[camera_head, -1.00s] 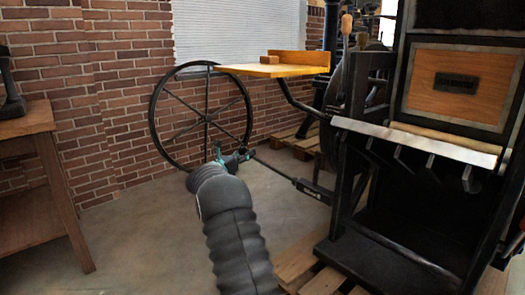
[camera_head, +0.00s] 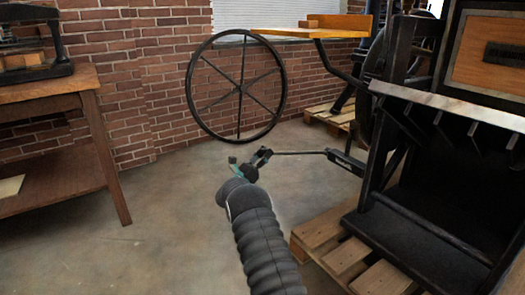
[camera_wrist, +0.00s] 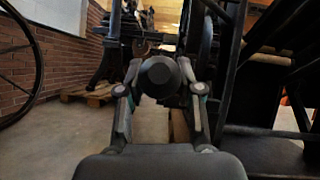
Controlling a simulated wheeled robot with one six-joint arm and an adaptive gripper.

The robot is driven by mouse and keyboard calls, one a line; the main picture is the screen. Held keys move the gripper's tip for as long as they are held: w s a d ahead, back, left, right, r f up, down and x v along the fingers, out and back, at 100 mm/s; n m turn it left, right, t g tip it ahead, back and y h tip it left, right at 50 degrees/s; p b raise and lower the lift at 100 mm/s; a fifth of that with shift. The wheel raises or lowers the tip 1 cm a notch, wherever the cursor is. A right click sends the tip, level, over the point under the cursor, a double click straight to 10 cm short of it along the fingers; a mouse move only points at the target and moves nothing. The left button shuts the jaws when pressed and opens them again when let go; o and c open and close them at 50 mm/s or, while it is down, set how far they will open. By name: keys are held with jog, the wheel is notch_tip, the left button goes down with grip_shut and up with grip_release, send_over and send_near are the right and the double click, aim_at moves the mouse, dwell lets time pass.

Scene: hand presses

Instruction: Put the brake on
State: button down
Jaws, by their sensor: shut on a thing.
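The brake appears to be a long, thin black lever (camera_head: 305,153) that reaches left from the black press on the right. It lies nearly level, low above the floor. My gripper (camera_head: 258,160) is at its left, free end and shut on it. In the wrist view, the lever's dark round end (camera_wrist: 158,77) sits between my two fingers, which touch it from both sides. The rest of the lever is hidden behind that end there.
The black press (camera_head: 420,225) stands on a wooden pallet (camera_head: 322,228) at the right. A large spoked wheel (camera_head: 190,85) stands behind my gripper by the brick wall. A wooden table (camera_head: 95,90) is at the left. The floor between is clear.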

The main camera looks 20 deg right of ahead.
jog(key=shift+s+f, duration=0.1)
jog(key=shift+f, duration=0.4)
jog(key=c, duration=0.7)
grip_release()
jog(key=shift+a, duration=0.15)
jog(key=shift+c, duration=0.2)
jog(key=shift+r, duration=0.15)
jog(key=v, duration=1.2)
